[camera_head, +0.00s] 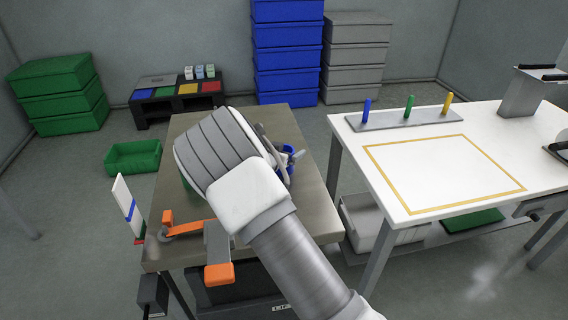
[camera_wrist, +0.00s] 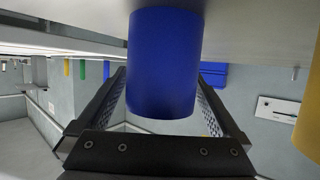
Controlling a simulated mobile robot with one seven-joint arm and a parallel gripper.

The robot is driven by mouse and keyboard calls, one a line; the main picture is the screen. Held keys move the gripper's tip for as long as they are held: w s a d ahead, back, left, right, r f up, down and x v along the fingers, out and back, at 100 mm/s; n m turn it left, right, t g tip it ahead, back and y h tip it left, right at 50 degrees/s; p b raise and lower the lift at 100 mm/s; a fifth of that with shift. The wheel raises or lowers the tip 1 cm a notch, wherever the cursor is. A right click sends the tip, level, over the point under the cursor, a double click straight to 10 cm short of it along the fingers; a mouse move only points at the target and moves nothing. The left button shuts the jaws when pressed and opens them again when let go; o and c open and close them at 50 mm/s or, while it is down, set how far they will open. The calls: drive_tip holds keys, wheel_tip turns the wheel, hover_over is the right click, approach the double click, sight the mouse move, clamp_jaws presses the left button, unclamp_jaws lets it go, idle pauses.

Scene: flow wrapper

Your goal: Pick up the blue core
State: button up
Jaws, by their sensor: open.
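The blue core (camera_wrist: 163,60) is a plain blue cylinder. In the wrist view it stands between the two fingers of my gripper (camera_wrist: 162,84), with a gap visible on at least the right side. My gripper is open and has not closed on the core. In the head view my arm covers most of this area; a bit of blue (camera_head: 288,150) shows beside my gripper (camera_head: 284,160) over the metal table (camera_head: 290,118). Contact between fingers and core cannot be told.
A yellow object (camera_wrist: 309,115) shows at the wrist view's right edge. An orange-and-grey fixture (camera_head: 190,229) sits at the metal table's front left. The white table (camera_head: 445,165) at right carries a rack with blue, green and yellow pegs (camera_head: 408,107). Blue crates (camera_head: 287,50) stand behind.

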drive_tip(key=shift+w+f, duration=0.1)
drive_tip(key=shift+w, duration=0.15)
drive_tip(key=c, duration=1.4)
drive_tip(key=shift+o, duration=0.2)
